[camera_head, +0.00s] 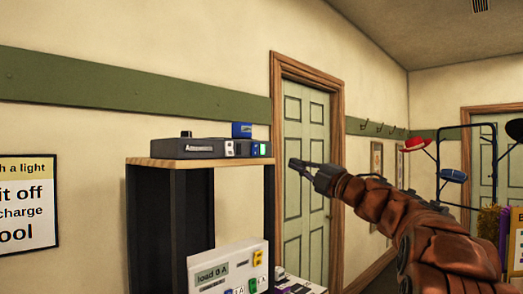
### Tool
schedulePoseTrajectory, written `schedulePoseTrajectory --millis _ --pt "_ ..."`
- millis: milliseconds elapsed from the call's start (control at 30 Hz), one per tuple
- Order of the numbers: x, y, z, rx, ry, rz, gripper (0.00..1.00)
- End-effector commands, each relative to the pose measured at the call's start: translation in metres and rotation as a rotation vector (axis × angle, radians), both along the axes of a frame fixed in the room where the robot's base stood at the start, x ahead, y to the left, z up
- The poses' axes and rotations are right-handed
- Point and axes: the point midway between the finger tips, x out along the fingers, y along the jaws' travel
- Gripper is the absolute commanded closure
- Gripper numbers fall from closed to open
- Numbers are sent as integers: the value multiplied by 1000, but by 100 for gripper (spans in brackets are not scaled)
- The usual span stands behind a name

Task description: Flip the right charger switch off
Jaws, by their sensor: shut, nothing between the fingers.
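A dark grey charger (190,148) lies on the wooden top of a tall dark stand. Its front has a label at the left and two small switches at the right end. The left switch (230,149) looks white with a dark mark. The right switch (262,149) shows bright green beside a white part; its exact tilt is too small to tell. My gripper (293,163) is shut and empty. It is to the right of the right switch and slightly lower in the picture, with a visible gap, and its tips point left.
A blue block (242,130) and a small black knob (186,134) are on top of the charger. Below stands a white panel (229,270) reading "load 0 A", with yellow parts. The wooden stand top (165,162) ends just left of my gripper. A hat rack (468,125) stands at right.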

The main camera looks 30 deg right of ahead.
Motion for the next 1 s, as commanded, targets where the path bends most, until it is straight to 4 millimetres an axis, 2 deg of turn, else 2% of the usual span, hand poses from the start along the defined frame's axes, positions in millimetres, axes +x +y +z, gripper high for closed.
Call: schedulePoseTrajectory --millis 267,800,1000 --pt "12 3 6 0 0 0 100" --pt "97 23 35 2 1 2 100" --pt "119 28 44 0 -2 0 100"
